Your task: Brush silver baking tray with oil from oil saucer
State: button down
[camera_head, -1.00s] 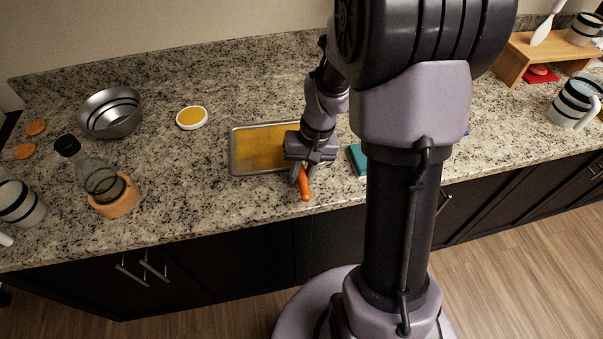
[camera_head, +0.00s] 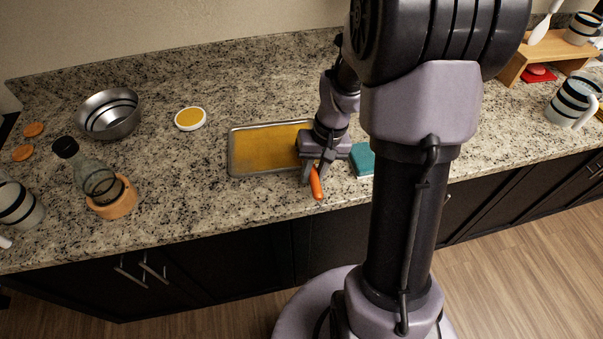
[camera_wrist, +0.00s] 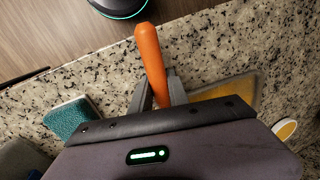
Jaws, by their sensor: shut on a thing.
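The silver baking tray (camera_head: 236,150) lies on the counter in the middle of the head view, its inside coated yellow-orange. The oil saucer (camera_head: 190,118), a small white dish with yellow oil, stands to the left behind the tray. The orange handle also shows between the fingers in the wrist view (camera_wrist: 150,58). The brush's head is hidden beneath my gripper, so I cannot tell whether it touches the tray.
A teal sponge (camera_head: 362,158) lies just right of the tray. A metal bowl (camera_head: 110,114) and a bottle in a wooden holder (camera_head: 112,199) stand at the left. A wooden stand (camera_head: 545,55) and striped mug (camera_head: 573,101) are at the right. Counter between bowl and tray is mostly clear.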

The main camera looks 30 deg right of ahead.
jog(key=shift+s+d, duration=0.3)
jog(key=shift+d, duration=0.45)
dwell(2.0)
jog(key=shift+w+a+b, duration=0.15)
jog(key=shift+w+a, duration=0.15)
jog(key=shift+a, duration=0.45)
jog(key=shift+w+a+b, duration=0.1)
jog(key=shift+w+a, duration=0.15)
jog(key=shift+a, duration=0.45)
jog(key=shift+w+a+b, duration=0.15)
jog(key=shift+w+a, duration=0.15)
jog(key=shift+a, duration=0.45)
dwell(0.8)
jog(key=shift+s+d, duration=0.3)
jog(key=shift+d, duration=0.4)
jog(key=shift+s+d, duration=0.25)
jog(key=shift+d, duration=0.5)
jog(key=shift+s+d, duration=0.3)
jog(key=shift+d, duration=0.4)
